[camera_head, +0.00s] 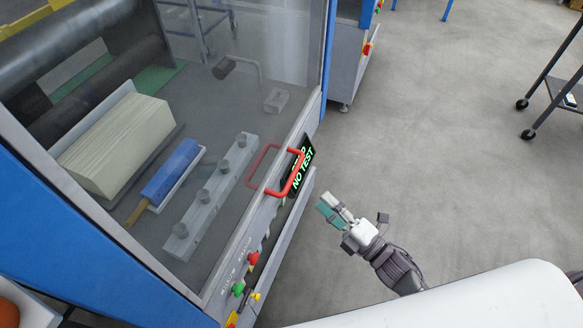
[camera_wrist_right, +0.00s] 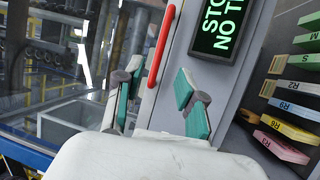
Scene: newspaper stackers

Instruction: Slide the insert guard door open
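The insert guard door (camera_head: 232,112) is a large clear panel in a grey frame on the machine at the left of the head view. It appears closed, with machine parts visible behind it. Its red handle (camera_head: 293,178) is a bar on the door's right side. My right gripper (camera_head: 330,205) is to the right of the handle, apart from it and empty. In the right wrist view the gripper (camera_wrist_right: 152,88) has its teal-padded fingers spread. The red handle (camera_wrist_right: 161,46) shows upright ahead, between the finger directions. My left gripper is not in view.
A black sign with green letters (camera_head: 303,168) sits beside the handle. Red and green buttons (camera_head: 246,272) are below. Coloured labelled slats (camera_wrist_right: 292,107) stand at the right in the wrist view. Open floor (camera_head: 430,130) lies right of the machine; a dark cart (camera_head: 556,90) is farther off.

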